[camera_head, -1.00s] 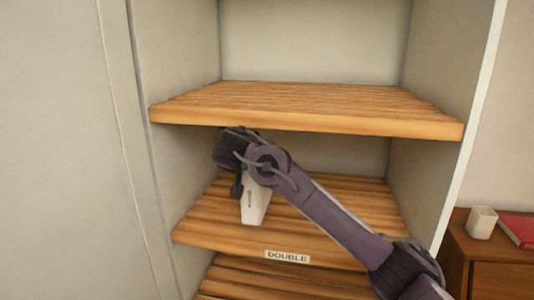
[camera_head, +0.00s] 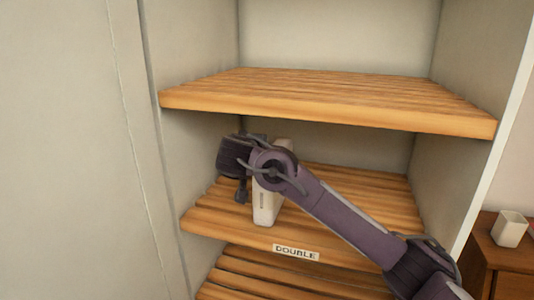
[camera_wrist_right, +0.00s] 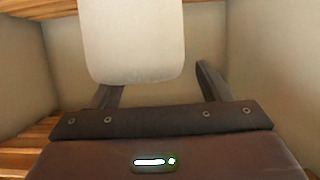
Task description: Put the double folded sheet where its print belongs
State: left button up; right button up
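The double folded sheet is a white, narrow block (camera_head: 266,208), upright with a slight tilt, on the middle shelf (camera_head: 345,235) in the head view. A small print on its front edge is too small to read. The shelf's front edge carries a "DOUBLE" label (camera_head: 296,253). My right gripper (camera_head: 236,160) is at the sheet's upper left and partly hides it. In the right wrist view, the gripper's (camera_wrist_right: 158,80) fingers are spread, with a gap between the sheet (camera_wrist_right: 132,40) and the right finger. The left fingertip is hidden by the sheet. My left gripper is out of view.
An empty slatted shelf (camera_head: 330,98) is close above my right arm. Another slatted shelf (camera_head: 270,277) is below. Cabinet walls (camera_head: 460,110) close in both sides. A wooden stand (camera_head: 500,262) with a white cup (camera_head: 509,229) is outside at right.

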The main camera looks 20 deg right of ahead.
jog(key=shift+w+d, duration=0.1)
jog(key=shift+d, duration=0.1)
jog(key=shift+d+f, duration=0.1)
jog(key=shift+d, duration=0.1)
jog(key=shift+s+a+b, duration=0.15)
jog(key=shift+s+b, duration=0.05)
jog(key=shift+b, duration=0.2)
pick_arm(q)
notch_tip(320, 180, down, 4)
jog(key=b, duration=0.3)
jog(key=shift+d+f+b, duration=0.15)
jog(key=shift+b, duration=0.15)
pick_arm(e)
jog(key=v, duration=1.1)
jog(key=shift+s+r, duration=0.2)
jog(key=shift+r, duration=0.05)
jog(key=shift+a, duration=0.1)
